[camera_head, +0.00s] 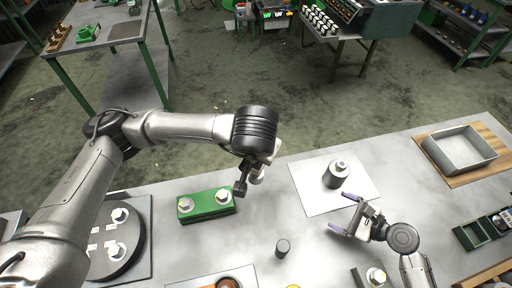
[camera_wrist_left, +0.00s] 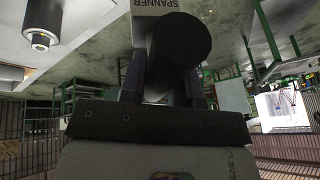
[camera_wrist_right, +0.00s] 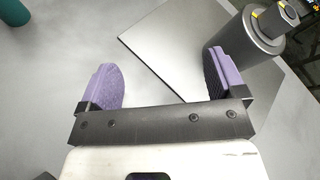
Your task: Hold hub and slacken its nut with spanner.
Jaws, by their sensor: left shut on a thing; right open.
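The hub (camera_head: 334,180), a grey cylinder with a nut (camera_head: 341,165) on top, stands upright on a white sheet (camera_head: 309,188). It also shows in the left wrist view (camera_wrist_left: 42,20) and the right wrist view (camera_wrist_right: 252,42). My left gripper (camera_wrist_left: 163,88) is shut on the dark handle of the spanner (camera_wrist_left: 180,40), whose pale part reads SPANNER. In the head view the spanner (camera_head: 241,187) is left of the hub and apart from it; the arm hides part of it. My right gripper (camera_head: 343,213) is open and empty, near the hub's front side, not around it.
A green block with two bolts (camera_head: 206,206) lies left of the sheet. A round dark plate (camera_head: 118,250) is at far left, a grey tray (camera_head: 447,160) at far right. Bare table lies between block and sheet.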

